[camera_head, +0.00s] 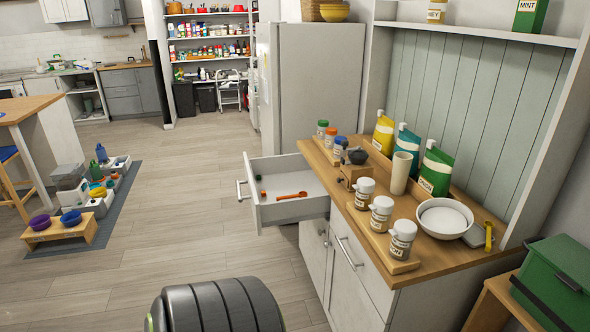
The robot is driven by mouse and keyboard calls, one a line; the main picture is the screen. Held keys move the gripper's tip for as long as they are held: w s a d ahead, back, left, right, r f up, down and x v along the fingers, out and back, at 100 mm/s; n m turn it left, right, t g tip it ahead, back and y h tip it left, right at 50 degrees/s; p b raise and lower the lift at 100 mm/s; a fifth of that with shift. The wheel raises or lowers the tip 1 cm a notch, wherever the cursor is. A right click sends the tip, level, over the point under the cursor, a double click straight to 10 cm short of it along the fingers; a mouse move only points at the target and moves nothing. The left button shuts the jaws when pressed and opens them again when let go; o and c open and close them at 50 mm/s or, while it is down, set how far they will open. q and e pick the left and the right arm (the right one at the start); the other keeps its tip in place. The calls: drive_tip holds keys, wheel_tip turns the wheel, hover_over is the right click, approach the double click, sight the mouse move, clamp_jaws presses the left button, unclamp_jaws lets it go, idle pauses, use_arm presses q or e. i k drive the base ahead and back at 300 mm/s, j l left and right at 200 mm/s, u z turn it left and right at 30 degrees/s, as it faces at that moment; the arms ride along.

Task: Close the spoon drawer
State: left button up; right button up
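The spoon drawer (284,215) is pulled out to the left from the white cabinet below the wooden counter. Its metal bar handle (241,190) is on the left-facing front. An orange-red spoon (292,196) lies inside on the drawer floor, with a few small dark or green bits near the drawer front. Neither of my grippers shows in the head view.
The wooden counter (455,255) holds white-capped jars, pouches, a white bowl (445,218) and a beige cylinder (401,172). A green box (556,280) stands at the right.

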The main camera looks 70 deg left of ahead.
sight(281, 175)
drive_tip(key=k+j+u, duration=0.4)
drive_tip(key=k, duration=0.15)
drive_tip(key=j+u, duration=0.1)
drive_tip(key=u, duration=1.7)
